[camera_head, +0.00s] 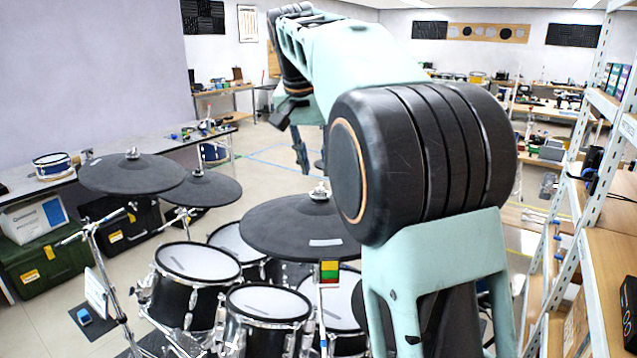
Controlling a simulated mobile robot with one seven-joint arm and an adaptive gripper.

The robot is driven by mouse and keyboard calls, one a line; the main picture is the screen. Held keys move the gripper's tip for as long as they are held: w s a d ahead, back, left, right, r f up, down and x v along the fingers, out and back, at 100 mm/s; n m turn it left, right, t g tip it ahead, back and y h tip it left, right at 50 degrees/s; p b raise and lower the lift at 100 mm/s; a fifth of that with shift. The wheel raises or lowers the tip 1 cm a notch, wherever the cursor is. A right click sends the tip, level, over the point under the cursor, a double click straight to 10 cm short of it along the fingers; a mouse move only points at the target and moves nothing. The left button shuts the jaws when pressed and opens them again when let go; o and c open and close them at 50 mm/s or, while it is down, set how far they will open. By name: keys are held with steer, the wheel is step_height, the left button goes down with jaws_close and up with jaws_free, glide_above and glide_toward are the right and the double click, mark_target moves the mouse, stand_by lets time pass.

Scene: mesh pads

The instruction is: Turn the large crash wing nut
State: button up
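Three dark mesh cymbal pads show in the head view, each with a silver wing nut on top. The nearest wide pad (275,232) has its wing nut (320,191) at its upper right. Another wide pad (112,178) at left has a wing nut (132,153). A smaller pad (222,190) sits between, with a wing nut (198,172). No readable label tells which is the large crash. My gripper (312,168) points down, just above the nearest pad's wing nut in the picture. Its dark fingers look apart, with nothing visible between them. Contact with the nut does not show.
Several drums with white mesh heads (268,302) stand below the pads. A chrome stand (105,275) is at left. A shelf rack (590,200) is close on the right. A bench (160,150) runs along the left wall. Open floor (262,165) lies behind the drums.

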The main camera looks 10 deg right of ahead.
mark_target(320, 185)
steer(key=x, duration=0.5)
steer(key=shift+w+d+f, duration=0.1)
steer(key=shift+w+f, duration=0.1)
steer(key=shift+f, duration=0.05)
jaws_close()
